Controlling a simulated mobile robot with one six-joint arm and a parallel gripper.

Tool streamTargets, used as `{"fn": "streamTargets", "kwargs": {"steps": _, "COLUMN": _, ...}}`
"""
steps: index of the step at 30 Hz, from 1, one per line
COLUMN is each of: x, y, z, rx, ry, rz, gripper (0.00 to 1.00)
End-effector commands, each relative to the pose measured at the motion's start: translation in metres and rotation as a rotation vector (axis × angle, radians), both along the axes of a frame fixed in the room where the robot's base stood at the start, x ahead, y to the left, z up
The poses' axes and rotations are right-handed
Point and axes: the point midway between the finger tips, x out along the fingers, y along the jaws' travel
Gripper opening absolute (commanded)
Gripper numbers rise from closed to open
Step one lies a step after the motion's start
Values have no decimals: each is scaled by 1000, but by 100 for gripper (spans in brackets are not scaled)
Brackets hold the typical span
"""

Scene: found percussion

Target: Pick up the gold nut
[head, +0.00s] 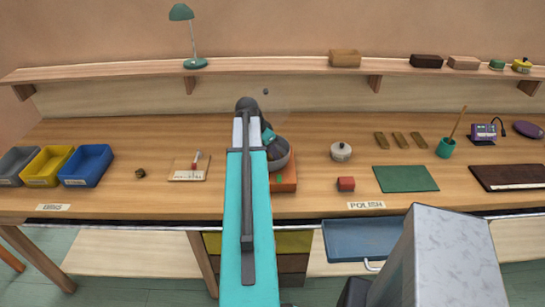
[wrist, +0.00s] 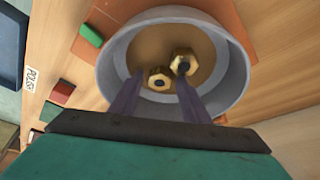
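Two gold nuts lie in a grey bowl (wrist: 240,92) in the wrist view. The larger nut (wrist: 184,62) lies nearer the bowl's middle, and the smaller nut (wrist: 159,78) is just left of it and closer to me. My gripper (wrist: 160,73) is open, with its two dark fingers reaching down into the bowl. The right fingertip overlaps the larger nut; whether it touches cannot be told. Nothing is held. In the head view the bowl (head: 283,163) is largely hidden by my arm, and the nuts cannot be seen there.
The bowl rests on an orange base (head: 286,185) on the wooden bench. A red block (head: 346,184), a white lidded pot (head: 341,151) and a green mat (head: 405,178) are to the right. A blue bin (head: 87,166) is at left. An open blue drawer (head: 361,238) juts out below.

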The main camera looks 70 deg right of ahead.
Motion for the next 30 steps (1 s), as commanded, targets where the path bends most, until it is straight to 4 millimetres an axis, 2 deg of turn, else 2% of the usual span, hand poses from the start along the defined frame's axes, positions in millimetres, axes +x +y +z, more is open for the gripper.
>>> {"fn": "streamTargets", "kwargs": {"steps": 1, "x": 0, "y": 0, "z": 0, "rx": 0, "ry": 0, "rz": 0, "gripper": 33}}
{"fn": "streamTargets", "kwargs": {"steps": 6, "x": 0, "y": 0, "z": 0, "rx": 0, "ry": 0, "rz": 0, "gripper": 4}}
{"fn": "streamTargets", "kwargs": {"steps": 7, "x": 0, "y": 0, "z": 0, "rx": 0, "ry": 0, "rz": 0, "gripper": 3}}
{"fn": "streamTargets", "kwargs": {"steps": 20, "x": 0, "y": -1, "z": 5, "rx": -2, "ry": -1, "rz": -1, "gripper": 2}}
{"fn": "streamTargets", "kwargs": {"steps": 30, "x": 0, "y": -1, "z": 32, "rx": -3, "ry": 0, "rz": -1, "gripper": 2}}
